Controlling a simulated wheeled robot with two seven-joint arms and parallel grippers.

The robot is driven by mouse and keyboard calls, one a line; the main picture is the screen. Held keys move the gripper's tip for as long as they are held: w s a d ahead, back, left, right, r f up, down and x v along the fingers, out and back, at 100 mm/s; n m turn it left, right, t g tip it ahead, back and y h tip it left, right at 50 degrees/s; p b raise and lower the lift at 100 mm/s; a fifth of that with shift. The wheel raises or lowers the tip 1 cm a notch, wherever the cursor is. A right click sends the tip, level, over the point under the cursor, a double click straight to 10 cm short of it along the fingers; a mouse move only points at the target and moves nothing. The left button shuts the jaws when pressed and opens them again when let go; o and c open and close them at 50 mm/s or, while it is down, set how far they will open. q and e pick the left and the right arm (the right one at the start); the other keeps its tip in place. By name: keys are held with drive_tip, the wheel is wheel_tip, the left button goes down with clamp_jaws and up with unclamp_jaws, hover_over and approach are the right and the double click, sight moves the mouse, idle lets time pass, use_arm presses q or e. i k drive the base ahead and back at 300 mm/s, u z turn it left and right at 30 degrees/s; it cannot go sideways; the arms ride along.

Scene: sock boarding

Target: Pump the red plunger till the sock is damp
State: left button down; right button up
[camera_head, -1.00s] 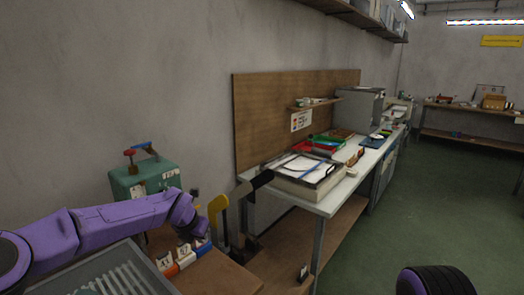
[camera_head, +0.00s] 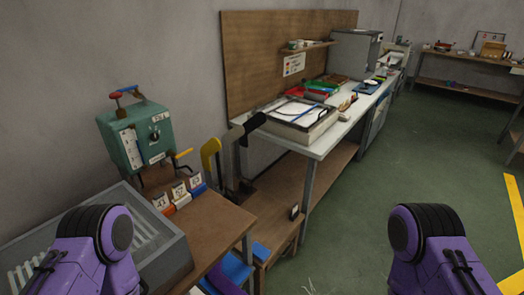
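A teal box (camera_head: 138,140) stands by the wall behind the wooden bench. My purple arms show at the lower left and lower right. Both grippers are outside the picture, and neither arm touches the box or the forms.
A grey ribbed tray (camera_head: 180,250) lies at the lower left. Small numbered blocks (camera_head: 180,193) sit on the wooden bench (camera_head: 215,225). A pale worktable (camera_head: 322,150) with trays runs along the wall. Green floor (camera_head: 375,195) is open on the right.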

sight(116, 96)
drive_tip(key=u, duration=4.35)
drive_tip(key=k, duration=1.3)
drive_tip(key=z, duration=1.65)
drive_tip(key=i, duration=0.5)
drive_tip(key=u, duration=0.05)
